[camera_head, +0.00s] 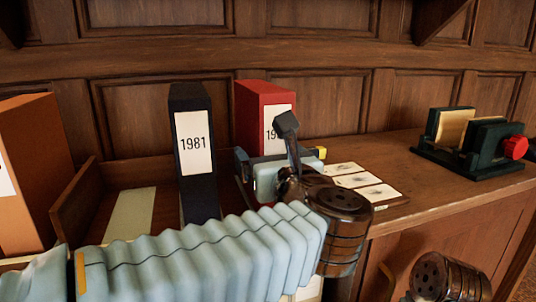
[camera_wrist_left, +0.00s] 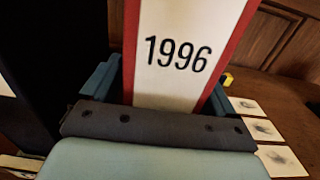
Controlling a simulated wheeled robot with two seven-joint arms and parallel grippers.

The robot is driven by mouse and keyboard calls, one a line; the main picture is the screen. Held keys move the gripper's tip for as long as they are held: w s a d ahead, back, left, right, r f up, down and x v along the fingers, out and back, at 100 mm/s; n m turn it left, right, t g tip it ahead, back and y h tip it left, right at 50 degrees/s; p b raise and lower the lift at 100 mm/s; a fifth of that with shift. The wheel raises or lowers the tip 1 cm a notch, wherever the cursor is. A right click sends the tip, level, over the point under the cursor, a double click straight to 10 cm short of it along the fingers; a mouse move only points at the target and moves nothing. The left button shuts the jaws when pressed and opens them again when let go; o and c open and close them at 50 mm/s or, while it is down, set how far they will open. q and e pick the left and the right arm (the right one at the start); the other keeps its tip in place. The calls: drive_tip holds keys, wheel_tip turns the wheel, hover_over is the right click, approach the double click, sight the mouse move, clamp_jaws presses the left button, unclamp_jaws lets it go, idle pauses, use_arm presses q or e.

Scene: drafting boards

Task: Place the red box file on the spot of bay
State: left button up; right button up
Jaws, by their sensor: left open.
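The red box file (camera_head: 262,100) stands upright to the right of the dark 1981 file, its lower part hidden behind my left gripper in the head view. Its white label reads 1996 in the left wrist view (camera_wrist_left: 180,60). My left gripper (camera_head: 280,154) is open, with one blue finger on each side of the red file's front; whether they touch it I cannot tell. The wooden bay (camera_head: 78,200) is to the left, with a pale strip (camera_head: 130,214) on its floor and nothing standing on that strip.
The dark 1981 file (camera_head: 190,105) stands between the pale strip and the red file. An orange file (camera_head: 35,150) stands at the far left. Several cards (camera_head: 360,180) lie right of the gripper. A dark green card holder with a red knob (camera_head: 515,147) stands far right.

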use_arm(q)
drive_tip(key=b+v, duration=0.2)
drive_tip(key=v, duration=1)
drive_tip(key=shift+w, duration=0.1)
